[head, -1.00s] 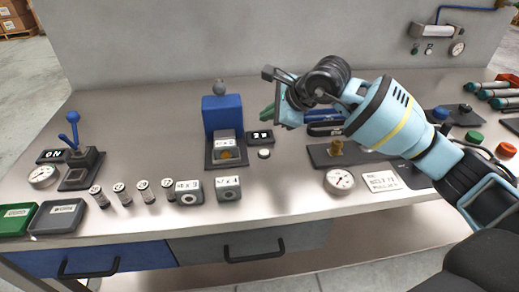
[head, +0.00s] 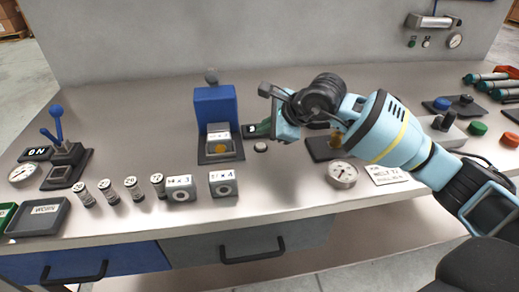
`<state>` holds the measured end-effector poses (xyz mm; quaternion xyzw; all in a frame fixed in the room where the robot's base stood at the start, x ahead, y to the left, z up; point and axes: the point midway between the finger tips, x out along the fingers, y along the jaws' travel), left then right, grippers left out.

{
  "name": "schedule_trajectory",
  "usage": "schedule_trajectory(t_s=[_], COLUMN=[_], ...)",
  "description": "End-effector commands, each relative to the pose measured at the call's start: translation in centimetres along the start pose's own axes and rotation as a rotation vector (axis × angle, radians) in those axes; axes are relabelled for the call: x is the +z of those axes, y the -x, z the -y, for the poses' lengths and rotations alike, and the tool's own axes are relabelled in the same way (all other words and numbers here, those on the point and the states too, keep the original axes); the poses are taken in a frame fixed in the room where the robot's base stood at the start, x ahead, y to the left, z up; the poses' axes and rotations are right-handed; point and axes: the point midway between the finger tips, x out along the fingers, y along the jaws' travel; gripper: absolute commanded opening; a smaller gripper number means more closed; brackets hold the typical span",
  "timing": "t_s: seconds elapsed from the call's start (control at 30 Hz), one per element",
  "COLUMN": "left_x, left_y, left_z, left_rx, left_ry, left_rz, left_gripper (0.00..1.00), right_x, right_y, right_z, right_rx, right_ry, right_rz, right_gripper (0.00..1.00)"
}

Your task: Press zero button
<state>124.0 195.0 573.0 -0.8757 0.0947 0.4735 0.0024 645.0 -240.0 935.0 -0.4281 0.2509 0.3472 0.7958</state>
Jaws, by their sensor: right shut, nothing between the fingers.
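A small pale round button (head: 261,147) sits on the bench just in front of a dark display (head: 252,132), to the right of the blue weigher (head: 215,107). No lettering can be read on the button. My right gripper (head: 277,132) is shut and empty. It hangs above and slightly right of the button and covers part of the display. The button's top shows clear, apart from the gripper. My left gripper is out of view.
Several small labelled cylinders (head: 131,188) and two grey blocks (head: 223,183) stand in front of the weigher. A lever switch (head: 62,160) marked ON is at left. A round gauge (head: 342,175) and a lettered card (head: 387,174) lie right of the button. Bare bench lies before it.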

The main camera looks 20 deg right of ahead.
Motion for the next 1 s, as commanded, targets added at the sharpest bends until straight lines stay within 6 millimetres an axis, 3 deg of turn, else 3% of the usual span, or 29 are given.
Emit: schedule_trajectory(t_s=[0.23,1.0], left_x=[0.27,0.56], left_y=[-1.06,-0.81], left_z=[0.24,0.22], left_rx=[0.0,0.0], left_ry=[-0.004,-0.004], left_rz=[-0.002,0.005], left_gripper=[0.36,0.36], right_x=[-1.1,-1.06], right_y=[-1.48,-1.47], right_z=[-1.07,-1.05], right_rx=[0.001,0.0], right_ry=[0.0,0.0], right_rz=[-0.001,0.0], right_gripper=[0.0,0.0])
